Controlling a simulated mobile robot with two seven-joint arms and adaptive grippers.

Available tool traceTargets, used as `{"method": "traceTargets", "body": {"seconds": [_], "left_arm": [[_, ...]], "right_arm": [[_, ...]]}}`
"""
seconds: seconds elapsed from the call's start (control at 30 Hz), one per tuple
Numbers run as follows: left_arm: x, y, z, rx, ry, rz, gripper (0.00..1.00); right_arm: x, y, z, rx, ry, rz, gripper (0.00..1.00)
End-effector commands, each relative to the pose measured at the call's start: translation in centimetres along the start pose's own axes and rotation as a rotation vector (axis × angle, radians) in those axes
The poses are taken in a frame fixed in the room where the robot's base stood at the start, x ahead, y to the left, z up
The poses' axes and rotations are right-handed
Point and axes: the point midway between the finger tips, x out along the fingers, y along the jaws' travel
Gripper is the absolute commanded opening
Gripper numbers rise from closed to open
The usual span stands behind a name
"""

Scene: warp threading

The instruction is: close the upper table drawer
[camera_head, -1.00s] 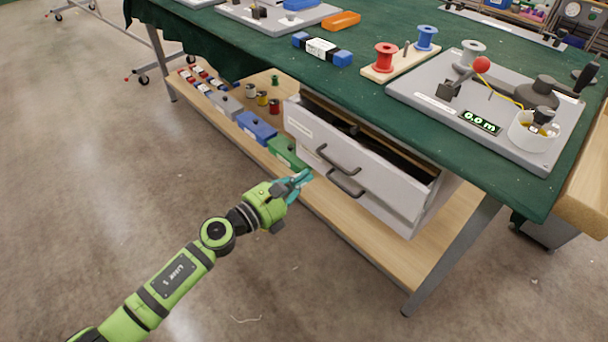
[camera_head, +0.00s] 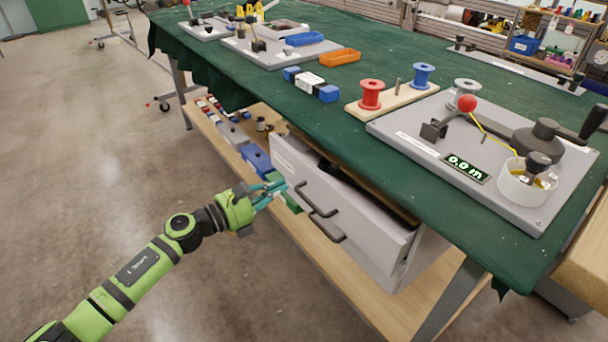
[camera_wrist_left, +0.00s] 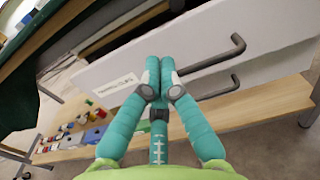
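The upper table drawer (camera_head: 350,208) is white and hangs under the green-covered table. It stands partly out, with a dark gap above its front edge. Two dark bar handles (camera_head: 313,200) show on the white fronts, one above the other. In the left wrist view the upper drawer's labelled front (camera_wrist_left: 115,85) fills the middle, with the handles (camera_wrist_left: 218,58) to the right. My left gripper (camera_head: 275,187) is at the drawer's left end. Its teal fingers (camera_wrist_left: 160,62) are together and empty, in front of the white face; contact is unclear. My right gripper is not in view.
The green tabletop (camera_head: 270,85) overhangs the drawer and carries a grey winding board (camera_head: 410,150), spools and trays. A wooden lower shelf (camera_head: 300,245) holds small coloured boxes (camera_head: 256,158). A table leg (camera_head: 450,298) stands at the right. The floor at left is clear.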

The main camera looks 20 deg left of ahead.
Motion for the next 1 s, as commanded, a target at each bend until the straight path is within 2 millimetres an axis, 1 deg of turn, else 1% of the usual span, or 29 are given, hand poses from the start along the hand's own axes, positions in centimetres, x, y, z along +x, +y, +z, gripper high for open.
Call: {"method": "traceTargets", "body": {"seconds": [0.03, 0.2, 0.3, 0.4, 0.53, 0.83, 0.93, 1.0], "left_arm": [[1.2, 0.0, 0.3, 0.002, -0.003, -0.001, 0.0], [4.5, 0.0, 0.1, 0.0, -0.002, 0.0, 0.0], [5.8, 0.0, 0.1, 0.001, -0.001, 0.0, 0.0], [6.8, 0.0, 0.0, 0.0, 0.0, 0.0, 0.0], [7.3, 0.0, 0.0, 0.001, 0.001, 0.0, 0.0], [7.3, -0.1, -0.1, 0.001, 0.001, 0.0, 0.0], [7.7, -0.1, -0.1, 0.001, 0.0, -0.001, 0.0], [8.5, -0.1, -0.1, 0.0, -0.002, -0.001, 0.0]], "right_arm": [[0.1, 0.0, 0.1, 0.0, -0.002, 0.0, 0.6], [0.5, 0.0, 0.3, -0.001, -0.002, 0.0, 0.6], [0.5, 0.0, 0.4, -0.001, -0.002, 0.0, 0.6], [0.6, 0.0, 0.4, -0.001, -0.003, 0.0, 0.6], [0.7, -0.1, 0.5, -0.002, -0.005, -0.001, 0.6], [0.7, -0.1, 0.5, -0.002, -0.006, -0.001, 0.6], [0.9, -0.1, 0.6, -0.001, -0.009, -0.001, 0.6], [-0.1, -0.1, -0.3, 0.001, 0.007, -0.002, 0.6]]}}
